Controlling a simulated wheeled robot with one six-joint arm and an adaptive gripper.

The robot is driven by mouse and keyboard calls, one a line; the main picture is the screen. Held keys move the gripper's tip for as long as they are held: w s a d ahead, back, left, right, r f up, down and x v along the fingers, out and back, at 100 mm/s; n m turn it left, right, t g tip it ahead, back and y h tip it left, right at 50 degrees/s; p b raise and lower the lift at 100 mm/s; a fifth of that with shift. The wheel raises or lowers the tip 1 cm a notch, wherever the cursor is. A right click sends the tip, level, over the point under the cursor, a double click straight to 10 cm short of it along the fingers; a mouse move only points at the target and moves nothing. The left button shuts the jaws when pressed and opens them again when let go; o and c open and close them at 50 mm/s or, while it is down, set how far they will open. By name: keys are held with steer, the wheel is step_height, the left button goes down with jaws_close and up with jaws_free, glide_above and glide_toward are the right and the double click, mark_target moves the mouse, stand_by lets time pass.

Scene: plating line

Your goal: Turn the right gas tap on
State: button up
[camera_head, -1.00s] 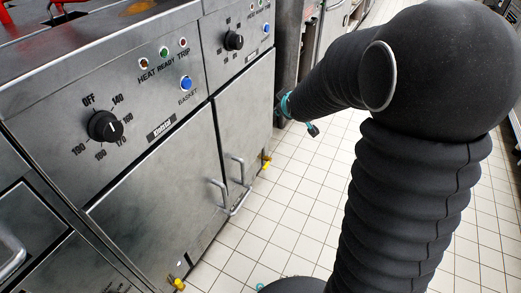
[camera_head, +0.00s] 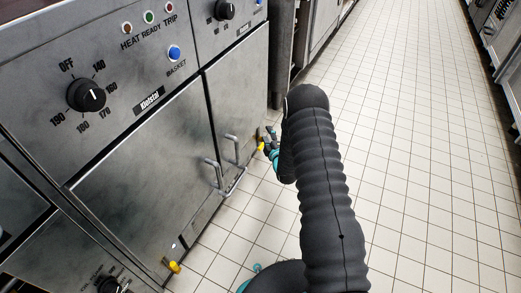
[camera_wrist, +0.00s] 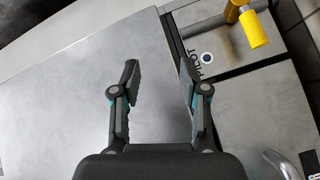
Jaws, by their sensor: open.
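The right gas tap (camera_head: 261,146) is a small yellow-handled valve low on the far fryer cabinet, partly covered by my gripper in the head view. In the wrist view a yellow tap handle (camera_wrist: 252,28) stands at the top right, beside a panel marked PILOT. My gripper (camera_wrist: 158,70) is open and empty, its two fingers left of the tap and apart from it. In the head view my gripper (camera_head: 271,140) is small beside the right tap. A left yellow tap (camera_head: 173,267) sits low on the near cabinet, away from the gripper.
Fryer cabinet doors (camera_head: 140,165) with steel handles (camera_head: 232,165) stand to the left. A black dial (camera_head: 86,95) and a blue basket button (camera_head: 174,54) are on the near panel. The tiled floor (camera_head: 420,160) to the right is clear.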

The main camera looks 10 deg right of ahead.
mark_target(260, 146)
steer(key=s+f+n, duration=0.1)
steer(key=s+f, duration=0.1)
steer(key=f, duration=0.2)
steer(key=s+f+t+b, duration=0.1)
steer(key=s+f, duration=0.2)
steer(key=f, duration=0.2)
steer(key=s+f+n+t, duration=0.1)
steer(key=s+f, duration=0.2)
steer(key=f, duration=0.2)
steer(key=shift+s+a+n+y, duration=0.1)
steer(key=shift+a+n+y, duration=0.2)
steer(key=shift+y, duration=0.1)
steer(key=w, duration=0.4)
steer(key=w+a+r+b, duration=0.1)
steer(key=w, duration=0.4)
steer(key=w+a+b, duration=0.1)
steer(key=w, duration=0.3)
steer(key=shift+w+r, duration=0.15)
steer(key=shift+r, duration=0.25)
jaws_close()
